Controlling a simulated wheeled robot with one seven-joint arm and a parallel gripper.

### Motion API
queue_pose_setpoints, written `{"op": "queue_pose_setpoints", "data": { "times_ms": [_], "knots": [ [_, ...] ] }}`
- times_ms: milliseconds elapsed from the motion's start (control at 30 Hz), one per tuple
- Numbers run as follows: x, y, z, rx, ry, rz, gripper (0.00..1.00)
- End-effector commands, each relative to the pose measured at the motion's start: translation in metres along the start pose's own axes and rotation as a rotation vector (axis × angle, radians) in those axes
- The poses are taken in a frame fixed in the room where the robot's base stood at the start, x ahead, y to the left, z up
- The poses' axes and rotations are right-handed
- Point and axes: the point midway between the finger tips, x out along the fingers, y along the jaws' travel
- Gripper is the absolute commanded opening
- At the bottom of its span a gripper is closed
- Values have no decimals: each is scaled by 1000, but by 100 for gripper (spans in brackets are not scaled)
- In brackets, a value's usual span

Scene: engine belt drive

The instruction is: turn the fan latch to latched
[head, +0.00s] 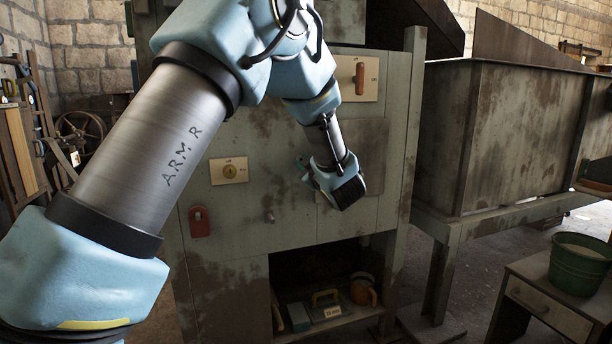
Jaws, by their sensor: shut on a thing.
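My gripper (347,191) is at the front of the grey-green cabinet (300,235), at the lower part of a square panel (372,145). Its dark jaws are shut on a small part there, which I take to be the fan latch. The jaws and wrist hide that part, so I cannot see its shape or which way it is turned.
A plate with an orange handle (360,77) is above my gripper.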

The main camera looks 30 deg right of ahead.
Motion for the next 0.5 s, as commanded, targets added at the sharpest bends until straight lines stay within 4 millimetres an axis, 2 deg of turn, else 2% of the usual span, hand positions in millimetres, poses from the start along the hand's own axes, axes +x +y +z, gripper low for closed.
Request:
{"op": "queue_pose_setpoints", "data": {
  "times_ms": [33, 500],
  "knots": [
    [0, -7, 5, -47, 1, -1, 0],
    [0, -18, 8, -488, 0, 0, 0]
  ]
}}
